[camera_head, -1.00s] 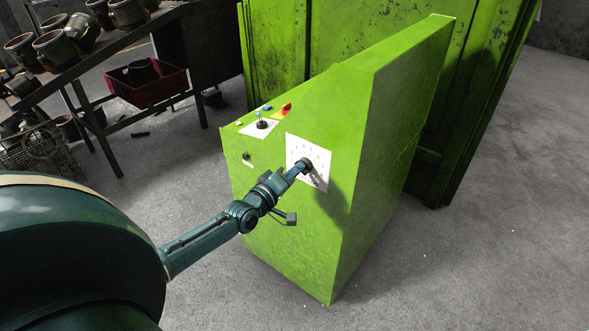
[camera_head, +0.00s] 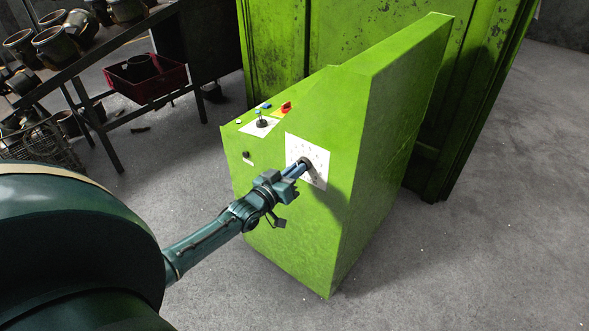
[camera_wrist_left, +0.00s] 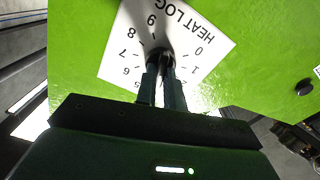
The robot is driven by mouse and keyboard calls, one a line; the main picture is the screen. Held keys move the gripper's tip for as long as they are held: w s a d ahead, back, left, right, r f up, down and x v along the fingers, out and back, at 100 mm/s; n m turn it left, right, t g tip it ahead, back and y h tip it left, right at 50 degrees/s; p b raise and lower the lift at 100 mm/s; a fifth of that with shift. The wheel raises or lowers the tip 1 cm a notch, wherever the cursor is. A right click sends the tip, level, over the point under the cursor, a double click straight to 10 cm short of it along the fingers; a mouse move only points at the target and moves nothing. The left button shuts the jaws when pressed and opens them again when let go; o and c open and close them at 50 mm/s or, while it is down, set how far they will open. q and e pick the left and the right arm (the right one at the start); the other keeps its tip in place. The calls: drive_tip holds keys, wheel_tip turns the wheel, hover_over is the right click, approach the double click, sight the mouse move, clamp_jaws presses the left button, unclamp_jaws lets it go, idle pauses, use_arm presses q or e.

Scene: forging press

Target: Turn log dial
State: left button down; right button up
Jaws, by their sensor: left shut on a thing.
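The log dial is a dark knob (camera_wrist_left: 161,60) on a white numbered plate (camera_head: 318,154) on the front of a green cabinet (camera_head: 350,140). The plate reads "HEAT LOG" in the left wrist view (camera_wrist_left: 130,55), where it appears upside down. My left gripper (camera_head: 302,165) reaches the dial from the lower left, its fingers shut on the knob. The left wrist view also shows the two fingers (camera_wrist_left: 162,75) closed around it. They hide part of the knob and the lower numbers. My right gripper is out of view.
A small black knob (camera_head: 246,154) sits left of the plate. A black joystick (camera_head: 262,120) and a red switch (camera_head: 286,107) are on the sloped top. A green press wall (camera_head: 285,45) stands behind. A table with metal parts (camera_head: 55,45) is at left. The floor at right is clear.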

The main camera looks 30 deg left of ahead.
use_arm(q)
drive_tip(key=shift+m, duration=0.3)
drive_tip(key=c, duration=1.5)
unclamp_jaws()
drive_tip(key=s+a+p, duration=0.1)
drive_tip(key=s, duration=1.2)
